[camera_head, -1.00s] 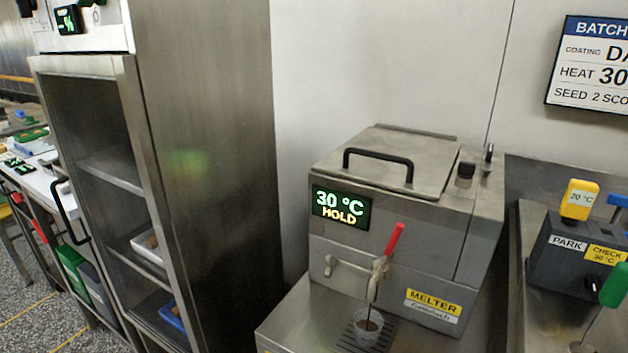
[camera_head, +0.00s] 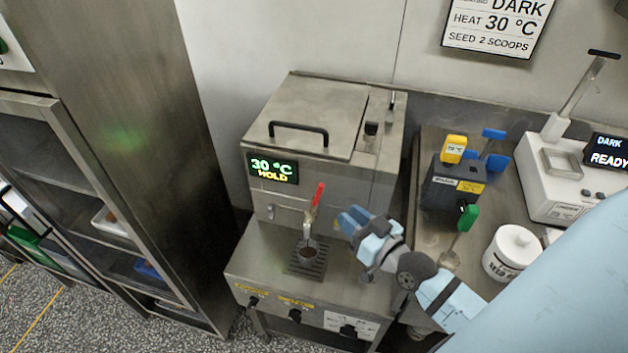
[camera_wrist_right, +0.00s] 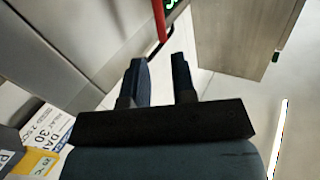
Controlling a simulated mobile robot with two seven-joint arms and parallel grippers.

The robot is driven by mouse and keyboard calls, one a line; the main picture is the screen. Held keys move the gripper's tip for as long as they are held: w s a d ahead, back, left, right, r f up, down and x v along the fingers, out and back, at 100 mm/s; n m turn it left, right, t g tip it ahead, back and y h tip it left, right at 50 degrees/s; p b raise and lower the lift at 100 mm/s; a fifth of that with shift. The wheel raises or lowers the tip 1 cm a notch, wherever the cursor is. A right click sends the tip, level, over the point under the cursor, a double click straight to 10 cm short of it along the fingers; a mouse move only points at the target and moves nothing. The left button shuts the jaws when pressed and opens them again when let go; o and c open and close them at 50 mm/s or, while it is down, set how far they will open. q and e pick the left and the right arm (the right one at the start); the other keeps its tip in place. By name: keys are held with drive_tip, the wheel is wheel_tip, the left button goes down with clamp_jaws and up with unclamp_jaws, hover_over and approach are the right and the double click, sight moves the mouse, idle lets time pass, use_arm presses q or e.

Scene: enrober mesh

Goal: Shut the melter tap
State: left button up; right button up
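The melter (camera_head: 310,115) is a steel box with a display reading 30 °C HOLD. Its tap (camera_head: 308,224) is on the front face, and the red tap handle (camera_head: 318,195) points upward, slightly tilted right. My left gripper is out of view.
A tall steel cabinet (camera_head: 110,130) stands left of the melter. A batch sign (camera_head: 497,25) hangs above.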

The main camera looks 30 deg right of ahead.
sight(317, 199)
drive_tip(key=w, duration=0.4)
drive_tip(key=w+a, duration=0.1)
drive_tip(key=w, duration=0.3)
drive_tip(key=w+p, duration=0.1)
drive_tip(key=w, duration=0.2)
drive_tip(key=shift+w+a, duration=0.3)
drive_tip(key=shift+w, duration=0.1)
clamp_jaws()
